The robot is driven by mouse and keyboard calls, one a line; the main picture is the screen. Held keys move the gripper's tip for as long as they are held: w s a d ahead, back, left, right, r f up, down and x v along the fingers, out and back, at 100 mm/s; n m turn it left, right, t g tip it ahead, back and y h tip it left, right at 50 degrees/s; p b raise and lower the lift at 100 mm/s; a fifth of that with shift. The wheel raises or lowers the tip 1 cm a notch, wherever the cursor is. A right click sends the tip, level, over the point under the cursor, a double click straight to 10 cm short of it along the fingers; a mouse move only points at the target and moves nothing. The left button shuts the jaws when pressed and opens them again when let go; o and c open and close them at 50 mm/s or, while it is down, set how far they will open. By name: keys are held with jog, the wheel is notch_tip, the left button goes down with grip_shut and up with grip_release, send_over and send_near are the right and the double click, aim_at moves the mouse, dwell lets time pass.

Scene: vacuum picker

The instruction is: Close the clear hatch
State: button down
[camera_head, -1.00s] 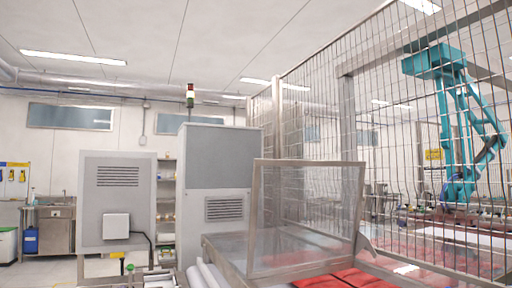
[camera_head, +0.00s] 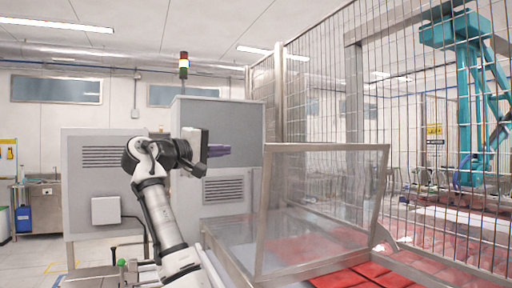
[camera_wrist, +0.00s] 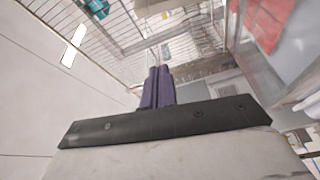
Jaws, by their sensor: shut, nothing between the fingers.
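The clear hatch (camera_head: 325,205) is a transparent panel in a metal frame. In the head view it stands raised and slightly tilted over the conveyor, right of centre. My gripper (camera_head: 229,150) is left of the hatch's upper left corner, with its purple fingers pointing right towards it. In that view a gap shows between the fingertips and the frame. In the wrist view my gripper (camera_wrist: 160,72) has its two purple fingers together with nothing between them. The clear hatch panel seems to show at the right of the wrist view, but its edges are hard to tell there.
Red packs (camera_head: 365,277) lie on the conveyor under and beyond the hatch. A wire mesh fence (camera_head: 420,120) runs along the right, with a teal robot (camera_head: 470,80) behind it. Grey cabinets (camera_head: 222,120) stand behind my arm. Open floor shows at the left.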

jog(key=s+d+r+p+x, duration=0.1)
jog(key=p+x, duration=0.4)
jog(key=x, duration=0.5)
jog(key=s, duration=0.1)
jog(key=s+d, duration=0.1)
jog(key=s, duration=0.1)
jog(key=shift+s+f, duration=0.25)
